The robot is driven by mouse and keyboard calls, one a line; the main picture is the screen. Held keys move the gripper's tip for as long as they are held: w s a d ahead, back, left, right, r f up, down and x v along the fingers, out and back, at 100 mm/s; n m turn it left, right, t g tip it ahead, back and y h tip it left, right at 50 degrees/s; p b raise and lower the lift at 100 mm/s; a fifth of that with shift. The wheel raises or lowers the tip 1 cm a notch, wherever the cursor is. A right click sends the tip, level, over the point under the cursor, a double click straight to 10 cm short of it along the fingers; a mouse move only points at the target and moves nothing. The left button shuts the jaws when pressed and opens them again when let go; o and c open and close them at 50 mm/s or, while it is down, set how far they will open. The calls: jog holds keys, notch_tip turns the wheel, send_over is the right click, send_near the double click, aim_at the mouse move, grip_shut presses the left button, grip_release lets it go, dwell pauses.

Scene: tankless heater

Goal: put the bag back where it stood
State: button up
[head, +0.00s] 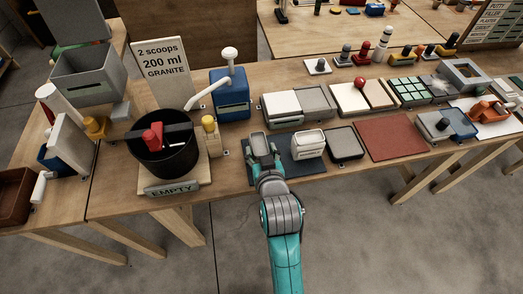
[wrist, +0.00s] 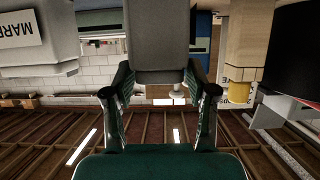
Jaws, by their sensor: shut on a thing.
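My gripper (head: 262,160) is shut on a plain grey block-like bag (wrist: 158,42), with one finger on each side. The bag also shows in the head view (head: 258,143), at the left part of a dark blue mat (head: 312,167). I cannot tell whether it touches the mat. A white bag (head: 309,145) stands upright on the mat, right of my gripper and apart from it. In the upside-down wrist view this white bag (wrist: 38,38) is at upper left, with lettering starting "MAR". The grey bag's label is hidden.
A black bucket (head: 165,162) with a red item stands left, behind an "EMPTY" plate (head: 173,187). A yellow-topped post (head: 211,137) is close left of my gripper. A blue machine (head: 231,97) stands behind. A grey tray (head: 345,143) and a bare red mat (head: 391,137) lie right.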

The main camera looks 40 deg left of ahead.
jog(key=shift+f, duration=0.35)
jog(key=o, duration=1.5)
jog(key=v, duration=1.2)
jog(key=shift+w, duration=0.1)
